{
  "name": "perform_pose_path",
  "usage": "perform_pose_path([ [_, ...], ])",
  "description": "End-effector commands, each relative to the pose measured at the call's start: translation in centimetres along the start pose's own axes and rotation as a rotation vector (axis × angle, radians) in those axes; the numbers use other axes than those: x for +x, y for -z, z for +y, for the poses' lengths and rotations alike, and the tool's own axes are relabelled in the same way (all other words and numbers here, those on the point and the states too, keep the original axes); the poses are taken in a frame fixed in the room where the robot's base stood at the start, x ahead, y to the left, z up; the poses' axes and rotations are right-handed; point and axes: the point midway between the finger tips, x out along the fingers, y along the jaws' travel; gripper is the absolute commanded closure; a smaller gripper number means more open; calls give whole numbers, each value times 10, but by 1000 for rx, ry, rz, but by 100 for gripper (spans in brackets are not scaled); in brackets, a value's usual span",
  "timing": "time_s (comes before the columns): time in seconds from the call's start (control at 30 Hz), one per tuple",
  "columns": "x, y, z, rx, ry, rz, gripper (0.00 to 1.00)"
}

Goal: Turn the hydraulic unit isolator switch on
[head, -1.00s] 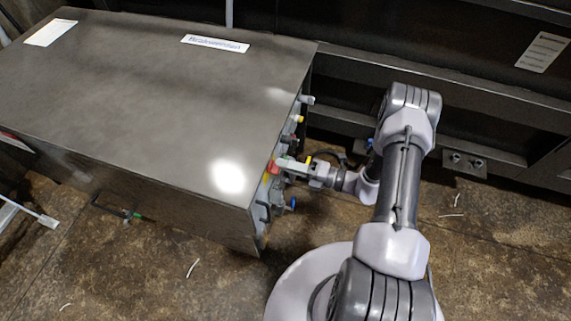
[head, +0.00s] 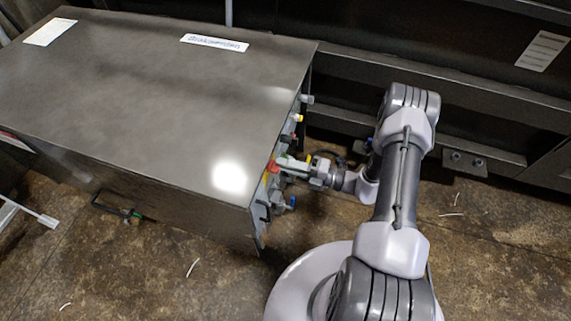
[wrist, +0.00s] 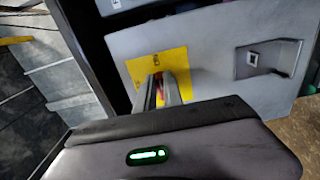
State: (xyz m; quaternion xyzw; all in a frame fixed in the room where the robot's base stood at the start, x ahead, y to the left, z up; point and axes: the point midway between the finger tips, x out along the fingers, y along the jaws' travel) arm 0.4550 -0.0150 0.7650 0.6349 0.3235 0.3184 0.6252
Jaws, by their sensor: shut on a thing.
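The isolator switch shows as a small red handle (wrist: 159,95) on a yellow plate (wrist: 140,68) in the wrist view, mostly hidden between the fingers. In the head view a bit of red (head: 271,166) shows at the fingertips, on the right side of the metal cabinet (head: 150,90). My gripper (head: 282,163) reaches the panel from the right and is shut on the switch handle. Its two fingers also show in the wrist view (wrist: 162,90), tilted in front of the yellow plate. The handle's exact angle cannot be told.
The grey panel (wrist: 210,45) carries a square latch (wrist: 265,58) to the right of the plate. Several coloured knobs, including a blue one (head: 292,203), stick out along the cabinet's side. A dark machine frame (head: 470,100) stands behind my arm.

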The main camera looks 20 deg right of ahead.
Motion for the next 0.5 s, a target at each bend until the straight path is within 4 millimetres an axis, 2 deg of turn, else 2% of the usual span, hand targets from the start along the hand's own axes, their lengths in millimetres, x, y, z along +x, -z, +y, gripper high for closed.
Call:
perform_pose_path([
  [0.03, 0, 1, -1, 2, 1, 1, 82],
  [0.1, 0, 1, -1, 1, 1, 1, 69],
  [0.13, 0, 1, -1, 1, 1, 1, 66],
  [0.5, 0, 0, 0, 0, 0, 0, 66],
])
